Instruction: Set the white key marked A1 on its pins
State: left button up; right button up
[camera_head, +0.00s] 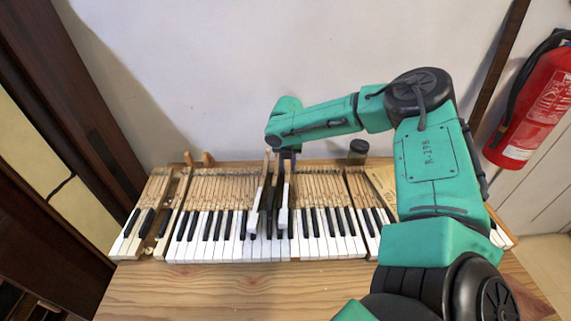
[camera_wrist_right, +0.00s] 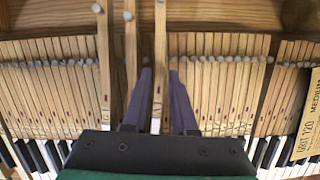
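My right gripper (camera_head: 286,158) is over the back of the keyboard (camera_head: 215,250). In the right wrist view its two purple fingers (camera_wrist_right: 160,75) lie close on either side of a long wooden key stick (camera_wrist_right: 160,40), seemingly gripping it. In the head view this looks like the key with the white front (camera_head: 283,219), which stands out above its neighbours. I cannot read an A1 mark. A dark gap shows in the key row beneath it. The pins under the key are hidden. My left gripper is not in view.
Two other key sticks (camera_wrist_right: 103,60) (camera_wrist_right: 130,50) stand out close to the left of the held one. A white-fronted key (camera_head: 254,222) is among the raised ones. A dark jar (camera_head: 358,152) and a printed card (camera_wrist_right: 305,120) are to the right. Bare tabletop (camera_head: 200,290) lies in front.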

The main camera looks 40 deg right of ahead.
jog(key=shift+f+b, duration=0.3)
jog(key=shift+f, duration=0.15)
grip_shut()
dwell(1.5)
